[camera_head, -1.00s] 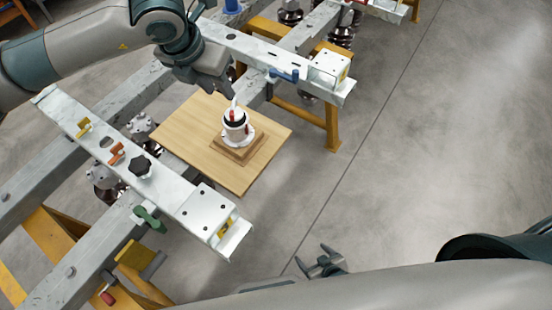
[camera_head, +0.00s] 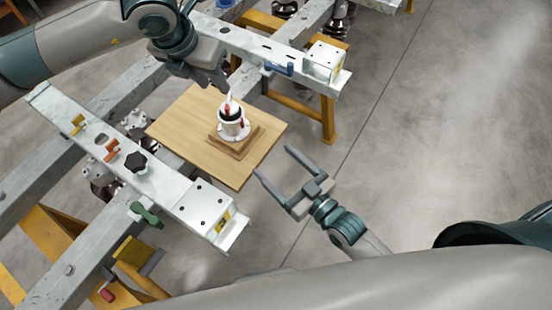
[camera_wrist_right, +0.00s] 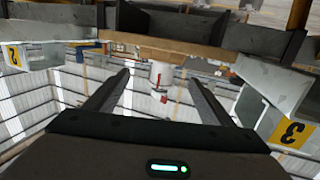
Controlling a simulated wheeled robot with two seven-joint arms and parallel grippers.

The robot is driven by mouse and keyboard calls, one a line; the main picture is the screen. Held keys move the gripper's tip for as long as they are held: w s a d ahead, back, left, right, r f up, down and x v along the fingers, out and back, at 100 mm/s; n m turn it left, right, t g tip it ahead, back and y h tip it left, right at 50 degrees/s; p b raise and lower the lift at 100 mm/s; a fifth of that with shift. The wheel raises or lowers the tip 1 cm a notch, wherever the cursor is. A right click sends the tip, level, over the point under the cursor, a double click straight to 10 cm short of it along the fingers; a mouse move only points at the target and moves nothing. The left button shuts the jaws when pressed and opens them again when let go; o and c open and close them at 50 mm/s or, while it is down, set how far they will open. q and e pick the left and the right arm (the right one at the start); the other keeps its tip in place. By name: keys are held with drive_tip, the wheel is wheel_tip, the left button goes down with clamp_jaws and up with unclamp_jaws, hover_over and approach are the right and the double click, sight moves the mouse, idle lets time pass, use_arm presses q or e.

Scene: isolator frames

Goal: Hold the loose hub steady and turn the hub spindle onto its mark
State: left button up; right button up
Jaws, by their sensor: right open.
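The hub (camera_head: 233,130) is a white cylinder with a dark band, red marks and a white flange. It stands upright on a small wooden block (camera_head: 237,148) on a wooden board. A pale spindle tip (camera_head: 229,100) shows at its top. My left gripper (camera_head: 222,87) is just above and behind the hub, pointing down; its finger gap is hidden. My right gripper (camera_head: 273,160) is open and empty, apart from the hub at its lower right, fingers pointing towards it. In the right wrist view the hub (camera_wrist_right: 161,76) appears between and beyond the open fingers (camera_wrist_right: 158,84).
The wooden board (camera_head: 180,115) spans between two pale metal beams. The near beam (camera_head: 70,125) carries coloured clamps and a black knob (camera_head: 136,162). The far beam (camera_head: 255,45) has a blue clamp (camera_head: 278,69). Open grey floor lies to the right.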

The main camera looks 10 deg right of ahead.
sight(232, 120)
drive_tip(key=r, duration=0.3)
drive_tip(key=shift+s+a+r+y, duration=0.25)
drive_tip(key=shift+a+r+y, duration=0.05)
drive_tip(key=shift+a, duration=0.1)
drive_tip(key=x, duration=1.7)
drive_tip(key=shift+w+r, duration=0.2)
drive_tip(key=shift+w, duration=0.05)
